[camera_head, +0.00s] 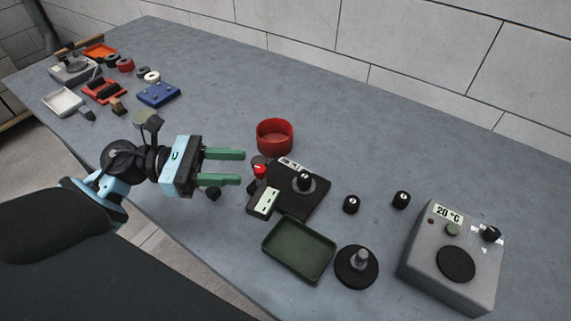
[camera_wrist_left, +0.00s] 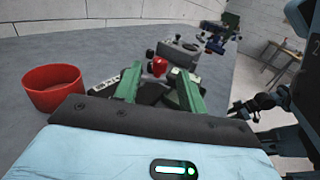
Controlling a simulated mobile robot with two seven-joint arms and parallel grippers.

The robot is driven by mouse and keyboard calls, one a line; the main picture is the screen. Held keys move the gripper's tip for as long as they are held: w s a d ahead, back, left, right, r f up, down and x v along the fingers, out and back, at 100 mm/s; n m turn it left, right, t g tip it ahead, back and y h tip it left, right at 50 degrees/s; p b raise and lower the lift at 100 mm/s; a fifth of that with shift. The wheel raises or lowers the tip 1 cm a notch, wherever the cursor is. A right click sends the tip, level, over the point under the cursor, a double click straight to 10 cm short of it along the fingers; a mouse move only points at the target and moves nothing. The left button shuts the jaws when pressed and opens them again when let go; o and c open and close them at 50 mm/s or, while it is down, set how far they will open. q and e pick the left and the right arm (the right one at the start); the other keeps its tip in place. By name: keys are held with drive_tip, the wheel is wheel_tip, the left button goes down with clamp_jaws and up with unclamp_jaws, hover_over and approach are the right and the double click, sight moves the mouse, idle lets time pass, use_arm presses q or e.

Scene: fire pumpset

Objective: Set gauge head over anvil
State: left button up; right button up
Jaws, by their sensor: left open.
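The gauge is a dark base plate (camera_head: 312,206) with a round grey seat and black knob (camera_head: 304,181), which I take for the anvil area. A small block with a pale display (camera_head: 263,202) sits at its left edge. A red knob (camera_head: 260,170) stands on a dark part beside it; it also shows in the wrist view (camera_wrist_left: 158,67). Which part is the head is not certain. My left gripper (camera_head: 241,167) is open and empty, its green fingers pointing at the red knob. In the wrist view the knob appears between the fingertips (camera_wrist_left: 160,76), apparently beyond them.
A red round bowl (camera_head: 274,137) stands behind the gauge. A green tray (camera_head: 299,250), a black disc with a post (camera_head: 357,266), two small black knobs and a grey temperature unit (camera_head: 450,257) are nearby. Several items lie at the far left. The middle back is clear.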

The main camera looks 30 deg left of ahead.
sight(263, 168)
use_arm(q)
drive_tip(key=p+x, duration=0.2)
drive_tip(key=x, duration=0.4)
drive_tip(key=shift+w+d+r, duration=0.1)
drive_tip(key=shift+d+r, duration=0.05)
drive_tip(key=shift+d, duration=0.05)
drive_tip(key=shift+w+d, duration=0.25)
drive_tip(key=shift+d, duration=0.35)
clamp_jaws()
